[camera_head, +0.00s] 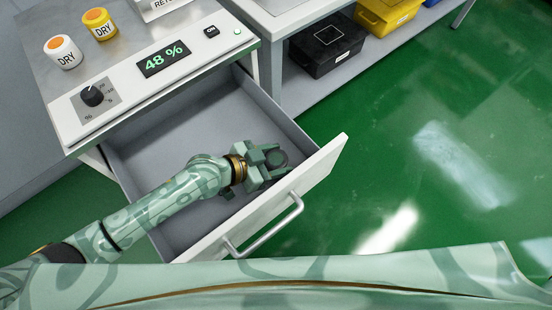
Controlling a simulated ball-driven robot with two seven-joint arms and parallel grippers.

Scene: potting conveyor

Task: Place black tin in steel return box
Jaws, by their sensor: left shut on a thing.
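The black tin (277,158) shows as a dark round top between the fingers of my left gripper (270,160). My left gripper is shut on it inside the open grey drawer (165,140), near the drawer's front right corner. The fingers hide part of the tin, and I cannot tell whether it touches the drawer floor. A pale label reading "RETU" (163,5) shows at the top edge, cut off by the frame; the steel return box there is mostly out of view. My right gripper is not in view.
The drawer's white front with its bar handle (266,228) stands pulled out. Two "DRY" tins, white (63,53) and yellow (99,24), stand on the steel top above a panel reading 48 % (164,59). A black crate (327,44) sits on a low shelf. Green floor is clear at right.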

